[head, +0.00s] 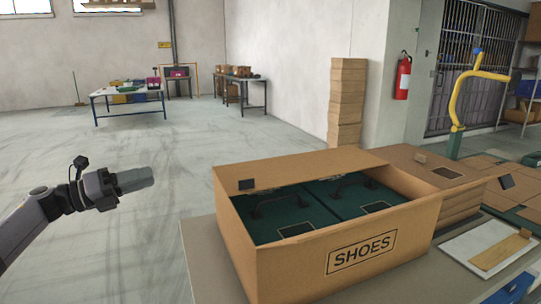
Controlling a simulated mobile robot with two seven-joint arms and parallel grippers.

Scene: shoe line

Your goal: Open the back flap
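The brown SHOES carton (362,254) stands on a grey table, its top partly open. Its back flap (300,167) lies nearly flat from the back edge in over the rear of the opening, with a black tab (246,184) near its left end. Two dark green panels (290,218) with black handles show inside. My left gripper (148,178) is in the air left of the carton, apart from it and pointing right. Its fingers overlap side-on, so their gap is hidden. My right gripper is not in view.
The grey table (205,262) has a narrow bare strip left of the carton. A white board with a brown piece (502,250) lies at right. Stacked cartons (347,105) and a yellow hooked post (458,100) stand behind. Open floor lies around my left arm.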

